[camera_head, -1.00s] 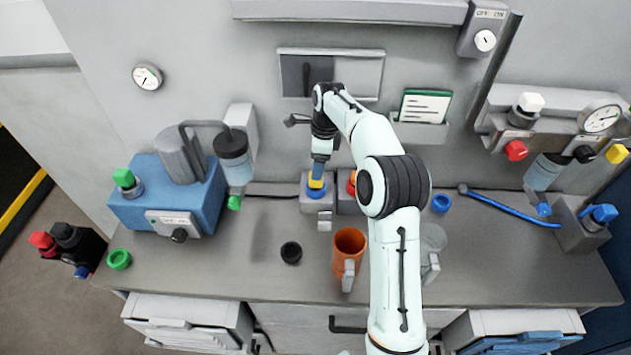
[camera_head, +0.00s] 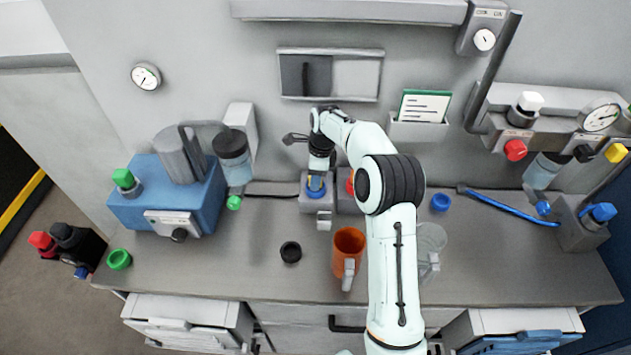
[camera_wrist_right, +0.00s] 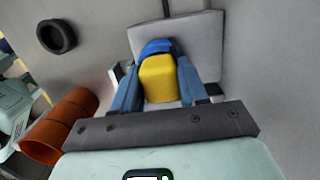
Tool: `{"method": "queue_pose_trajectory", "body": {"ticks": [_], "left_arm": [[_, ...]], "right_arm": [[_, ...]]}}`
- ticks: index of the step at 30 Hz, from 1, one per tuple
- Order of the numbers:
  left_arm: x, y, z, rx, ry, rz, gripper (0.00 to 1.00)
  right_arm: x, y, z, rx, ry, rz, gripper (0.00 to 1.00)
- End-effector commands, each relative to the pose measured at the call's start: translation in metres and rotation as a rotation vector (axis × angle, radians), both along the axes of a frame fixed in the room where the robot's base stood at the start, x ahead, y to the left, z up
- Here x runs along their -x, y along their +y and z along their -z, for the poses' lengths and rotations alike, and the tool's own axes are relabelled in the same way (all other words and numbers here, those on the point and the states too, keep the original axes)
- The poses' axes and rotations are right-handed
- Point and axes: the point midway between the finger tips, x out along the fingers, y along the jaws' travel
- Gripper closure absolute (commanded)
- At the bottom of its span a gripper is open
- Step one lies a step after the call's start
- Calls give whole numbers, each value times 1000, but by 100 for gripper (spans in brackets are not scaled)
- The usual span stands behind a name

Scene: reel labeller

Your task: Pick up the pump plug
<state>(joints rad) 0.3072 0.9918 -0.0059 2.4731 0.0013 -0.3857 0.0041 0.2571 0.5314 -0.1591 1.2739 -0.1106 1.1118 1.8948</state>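The pump plug, a yellow block with a blue collar, shows in the right wrist view (camera_wrist_right: 158,80). It sits upright on a grey socket box (camera_wrist_right: 205,40), which stands against the back wall of the bench in the head view (camera_head: 307,206). My right gripper (camera_head: 317,181) is down over the plug and hides most of it in the head view. In the right wrist view its two blue fingers (camera_wrist_right: 158,72) stand on either side of the yellow block, close to it, with a narrow gap low at the right. My left gripper is not in view.
An orange mug (camera_head: 347,254) stands just in front of the socket, with a clear jug (camera_head: 430,240) right of it and a black ring (camera_head: 291,252) left. A blue pump unit (camera_head: 140,205) is at left. A red-topped part (camera_head: 350,184) sits close right of the plug.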

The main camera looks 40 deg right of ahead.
Motion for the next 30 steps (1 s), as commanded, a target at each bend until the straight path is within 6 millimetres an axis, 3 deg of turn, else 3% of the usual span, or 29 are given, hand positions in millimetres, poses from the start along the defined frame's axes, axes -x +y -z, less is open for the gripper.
{"method": "queue_pose_trajectory", "body": {"ticks": [11,19,30], "left_arm": [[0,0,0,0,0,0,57],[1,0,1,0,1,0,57],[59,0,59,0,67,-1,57]], "right_arm": [[-1,0,-5,1,-3,0,94],[-1,0,-36,3,-5,0,94],[71,58,-29,-2,0,-5,94]]}}
